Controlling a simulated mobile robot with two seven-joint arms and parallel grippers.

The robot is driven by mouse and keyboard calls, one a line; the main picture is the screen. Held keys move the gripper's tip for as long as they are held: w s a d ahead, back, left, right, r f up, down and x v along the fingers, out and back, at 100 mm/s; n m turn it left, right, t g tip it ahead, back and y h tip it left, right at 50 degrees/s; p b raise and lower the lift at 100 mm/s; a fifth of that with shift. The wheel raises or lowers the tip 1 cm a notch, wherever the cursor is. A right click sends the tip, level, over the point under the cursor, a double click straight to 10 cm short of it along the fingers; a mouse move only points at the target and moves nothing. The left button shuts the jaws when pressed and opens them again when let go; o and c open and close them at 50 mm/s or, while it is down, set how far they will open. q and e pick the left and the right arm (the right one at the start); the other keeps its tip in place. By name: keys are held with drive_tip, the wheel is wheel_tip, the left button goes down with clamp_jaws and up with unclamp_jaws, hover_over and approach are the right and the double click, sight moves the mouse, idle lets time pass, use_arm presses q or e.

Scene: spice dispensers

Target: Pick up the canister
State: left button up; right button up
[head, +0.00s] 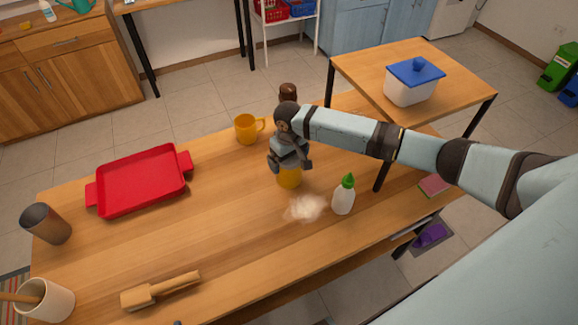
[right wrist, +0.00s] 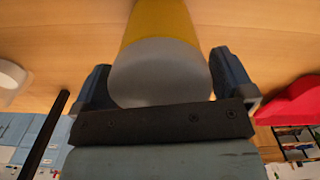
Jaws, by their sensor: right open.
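A yellow canister (head: 289,178) stands on the wooden table, partly hidden under my right gripper. In the right wrist view the canister (right wrist: 160,22) shows a yellow body and a pale grey rounded end. My right gripper (head: 290,163) is over the canister from above. Its fingers are open, one on each side of the pale end in the right wrist view (right wrist: 164,82). A gap shows beside the left finger; I cannot tell whether the right finger touches. My left gripper is not in view.
A white bottle with a green cap (head: 344,197) and a pale powder pile (head: 306,208) are close by. A yellow mug (head: 247,130) and dark bottle (head: 288,91) stand behind.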

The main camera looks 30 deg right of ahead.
drive_tip(key=shift+f, duration=0.4)
drive_tip(key=shift+c, duration=0.5)
drive_tip(key=c, duration=0.7)
drive_tip(key=shift+r, duration=0.15)
